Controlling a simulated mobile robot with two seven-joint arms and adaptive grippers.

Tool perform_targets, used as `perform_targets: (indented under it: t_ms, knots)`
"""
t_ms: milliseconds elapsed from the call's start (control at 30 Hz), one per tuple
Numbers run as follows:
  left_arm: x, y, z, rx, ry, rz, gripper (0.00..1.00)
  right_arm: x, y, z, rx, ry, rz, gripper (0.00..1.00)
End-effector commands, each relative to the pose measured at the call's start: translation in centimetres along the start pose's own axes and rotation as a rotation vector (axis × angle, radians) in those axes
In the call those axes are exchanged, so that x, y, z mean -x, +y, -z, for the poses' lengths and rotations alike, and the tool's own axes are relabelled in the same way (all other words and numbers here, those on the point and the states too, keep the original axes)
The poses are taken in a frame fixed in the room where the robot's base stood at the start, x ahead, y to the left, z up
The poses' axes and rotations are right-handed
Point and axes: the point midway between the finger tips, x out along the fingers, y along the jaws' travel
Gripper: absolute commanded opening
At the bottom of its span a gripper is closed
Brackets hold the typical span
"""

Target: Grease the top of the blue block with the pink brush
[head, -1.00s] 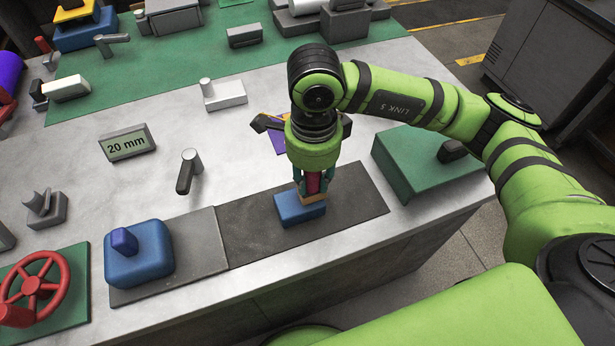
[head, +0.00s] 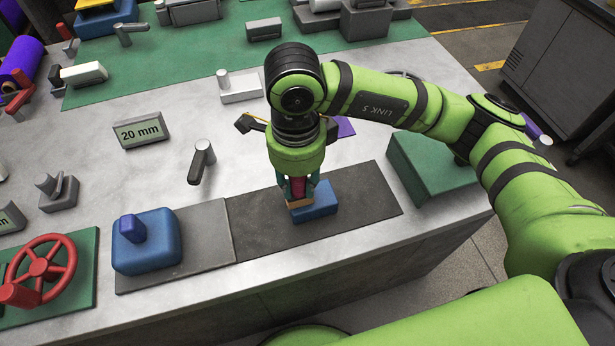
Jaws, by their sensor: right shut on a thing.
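The blue block (head: 320,204) is a low flat box lying on the dark grey mat (head: 370,197). My right gripper (head: 298,192) points down over the block's left end, its teal fingers shut on the brush. The brush shows a narrow pink-red handle (head: 298,187) between the fingers and a tan-orange lower part (head: 299,204) below them. That lower part is at the left end of the block's top. Whether it presses on the top or hangs just over the edge I cannot tell. My left gripper is out of view.
A rounded blue block with a knob (head: 147,248) stands left on a lighter grey plate. A green box (head: 428,170) is to the right. A grey lever (head: 202,162), a "20 mm" sign (head: 140,132) and a red handwheel (head: 40,270) stand around. The bench front edge is close.

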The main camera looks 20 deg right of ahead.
Motion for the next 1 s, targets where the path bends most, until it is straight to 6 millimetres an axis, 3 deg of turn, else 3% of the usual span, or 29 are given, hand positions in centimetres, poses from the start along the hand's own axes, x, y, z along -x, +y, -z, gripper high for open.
perform_targets:
  t_ms: [433,1000]
  knots:
    - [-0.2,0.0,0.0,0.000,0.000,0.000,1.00,-0.1,-0.1,0.2,-0.002,0.000,0.001,0.00]
    - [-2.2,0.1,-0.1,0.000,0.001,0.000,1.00,-0.4,-1.1,4.2,-0.004,0.005,0.000,0.00]
